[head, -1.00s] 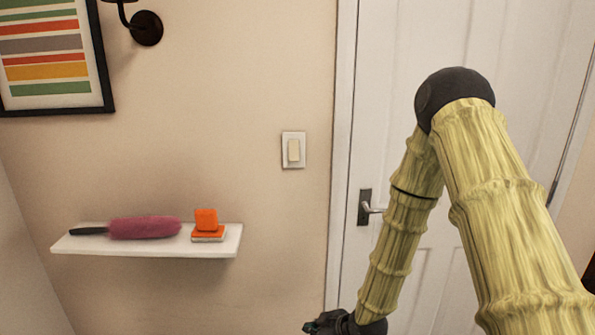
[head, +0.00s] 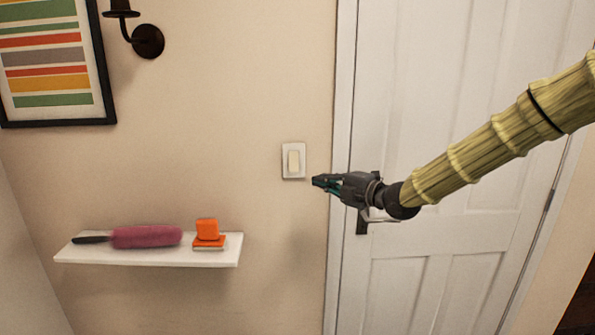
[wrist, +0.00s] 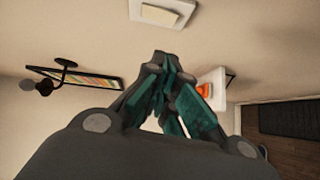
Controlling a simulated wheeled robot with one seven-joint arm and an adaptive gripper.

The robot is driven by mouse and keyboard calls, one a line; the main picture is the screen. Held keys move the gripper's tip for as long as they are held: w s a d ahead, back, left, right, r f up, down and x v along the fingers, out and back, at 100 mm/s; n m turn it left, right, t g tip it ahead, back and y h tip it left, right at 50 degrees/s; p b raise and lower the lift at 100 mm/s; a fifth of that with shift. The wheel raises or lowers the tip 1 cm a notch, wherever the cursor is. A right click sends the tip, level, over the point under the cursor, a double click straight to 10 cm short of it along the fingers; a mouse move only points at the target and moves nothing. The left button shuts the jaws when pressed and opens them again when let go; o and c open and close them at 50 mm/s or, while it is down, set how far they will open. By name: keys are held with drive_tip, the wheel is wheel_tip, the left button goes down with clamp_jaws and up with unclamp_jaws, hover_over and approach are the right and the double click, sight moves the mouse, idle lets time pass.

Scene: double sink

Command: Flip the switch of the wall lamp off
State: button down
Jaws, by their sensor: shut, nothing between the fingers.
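The light switch (head: 293,160) is a cream rocker in a white plate on the beige wall, left of the door frame. It also shows at the top of the wrist view (wrist: 160,13). My gripper (head: 316,181) is shut and empty, just right of and slightly below the switch in the head view. A gap shows between its fingertips and the plate; I cannot tell the depth exactly. In the wrist view the teal fingers (wrist: 165,75) come together. The wall lamp (head: 148,41) is a dark sconce at the upper left; I cannot tell whether it is lit.
A white shelf (head: 150,257) at the lower left holds a pink duster (head: 146,237) and an orange block-like item (head: 208,231). A striped framed picture (head: 50,60) hangs at upper left. The white door (head: 440,130) with its handle (head: 362,222) stands behind my arm. The wall around the switch is bare.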

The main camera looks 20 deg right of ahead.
sight(297, 171)
idle(0.3)
drive_tip(key=shift+w+d+p+x, duration=0.3)
drive_tip(key=shift+p+x, duration=0.65)
drive_tip(key=shift+x, duration=1.2)
drive_tip(key=shift+w+d+p+x, duration=0.15)
drive_tip(key=shift+d+p+x, duration=0.55)
drive_tip(key=shift+x, duration=1.45)
drive_tip(key=shift+w+d+p+x, duration=0.2)
drive_tip(key=shift+p+x, duration=0.95)
drive_tip(key=shift+x, duration=1)
drive_tip(key=shift+f+b, duration=0.3)
drive_tip(key=shift+w+f+b, duration=0.2)
drive_tip(key=shift+f+b, duration=0.05)
drive_tip(key=shift+b, duration=0.65)
drive_tip(key=shift+w+d+r, duration=0.1)
drive_tip(key=shift+r, duration=0.15)
